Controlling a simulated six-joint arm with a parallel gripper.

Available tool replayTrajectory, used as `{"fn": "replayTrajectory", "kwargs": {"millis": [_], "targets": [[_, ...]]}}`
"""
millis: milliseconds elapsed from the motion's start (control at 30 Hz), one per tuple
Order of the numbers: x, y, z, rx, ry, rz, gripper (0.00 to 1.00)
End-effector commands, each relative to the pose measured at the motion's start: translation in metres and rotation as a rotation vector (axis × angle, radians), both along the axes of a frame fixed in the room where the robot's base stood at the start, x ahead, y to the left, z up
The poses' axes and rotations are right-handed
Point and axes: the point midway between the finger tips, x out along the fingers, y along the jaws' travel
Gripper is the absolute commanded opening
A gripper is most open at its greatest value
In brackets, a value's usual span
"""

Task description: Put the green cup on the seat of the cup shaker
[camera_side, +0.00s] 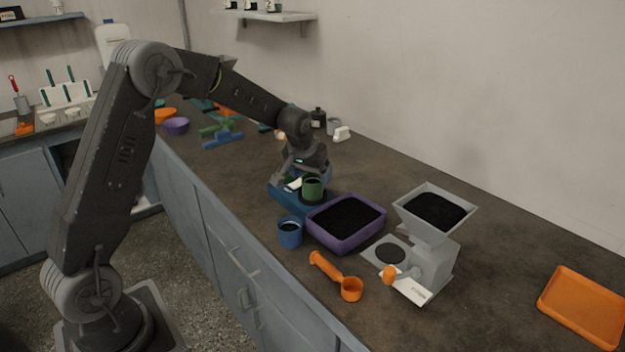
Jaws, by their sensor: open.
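The green cup (313,188) stands upright on the blue cup shaker (284,198), at its right end. A dark round part shows just under the cup; I cannot tell whether the cup is fully seated on it. My gripper (291,181) is just to the left of the cup and above the shaker, with its jaws open. The jaws are small in this view, and whether a finger still touches the cup cannot be told. The far side of the cup and part of the shaker are hidden.
A blue cup (290,233) and a purple tub (346,241) of dark material stand close in front. An orange scoop (338,279), a grey hopper machine (432,248) and an orange tray (585,306) lie farther right. Counter between machine and tray is clear.

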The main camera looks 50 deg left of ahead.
Motion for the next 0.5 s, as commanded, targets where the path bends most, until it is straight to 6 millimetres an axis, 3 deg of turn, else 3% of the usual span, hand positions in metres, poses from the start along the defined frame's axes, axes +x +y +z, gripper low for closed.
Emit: {"fn": "replayTrajectory", "kwargs": {"millis": [200, 500], "targets": [[-0.017, -0.007, 0.046, 0.000, -0.003, 0.000, 0.84], [-0.031, -0.013, 0.080, 0.000, -0.001, 0.000, 0.84]]}}
